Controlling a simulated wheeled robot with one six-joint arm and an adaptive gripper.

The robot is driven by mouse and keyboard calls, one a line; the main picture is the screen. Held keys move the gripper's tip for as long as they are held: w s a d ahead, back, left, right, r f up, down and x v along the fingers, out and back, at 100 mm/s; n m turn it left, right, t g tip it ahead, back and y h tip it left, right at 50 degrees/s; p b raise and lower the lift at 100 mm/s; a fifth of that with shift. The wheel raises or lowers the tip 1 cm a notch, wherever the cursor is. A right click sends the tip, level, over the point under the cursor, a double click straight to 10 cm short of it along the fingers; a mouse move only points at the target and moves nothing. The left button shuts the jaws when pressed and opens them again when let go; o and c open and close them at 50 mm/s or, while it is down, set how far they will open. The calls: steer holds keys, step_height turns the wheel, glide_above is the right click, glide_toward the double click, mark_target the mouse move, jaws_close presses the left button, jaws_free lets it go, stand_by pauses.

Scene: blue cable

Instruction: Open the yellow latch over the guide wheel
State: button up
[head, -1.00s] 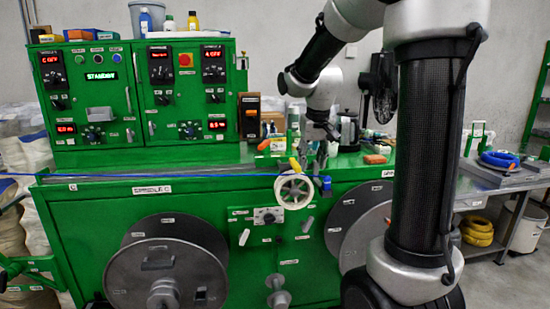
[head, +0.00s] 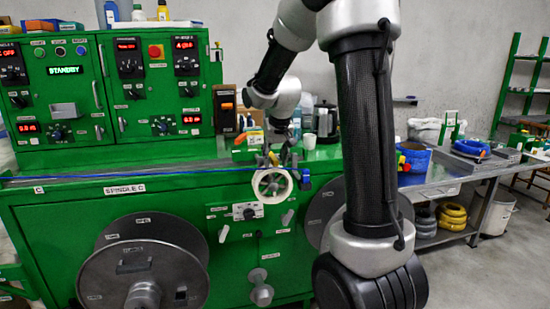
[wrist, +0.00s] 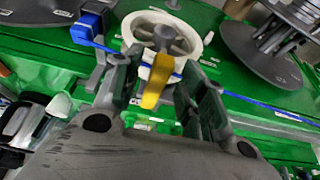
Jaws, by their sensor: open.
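The white guide wheel (head: 272,184) stands at the front edge of the green machine's top; it also shows in the wrist view (wrist: 182,35). The yellow latch (wrist: 157,80) lies over the wheel's near rim in the wrist view. In the head view the latch (head: 273,158) is small, above the wheel. My gripper (wrist: 160,85) is open, with one finger on each side of the latch. Whether a finger touches it I cannot tell. In the head view my gripper (head: 283,158) is just above the wheel. The blue cable (head: 140,178) runs along the machine front to the wheel.
A blue block (head: 305,181) sits right beside the wheel. Large grey reels (head: 145,265) are on the machine front below. A kettle (head: 326,122) stands behind. A side table (head: 455,172) with a blue container (head: 414,158) is at the right.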

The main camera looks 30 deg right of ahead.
steer(key=shift+c, duration=0.2)
jaws_close()
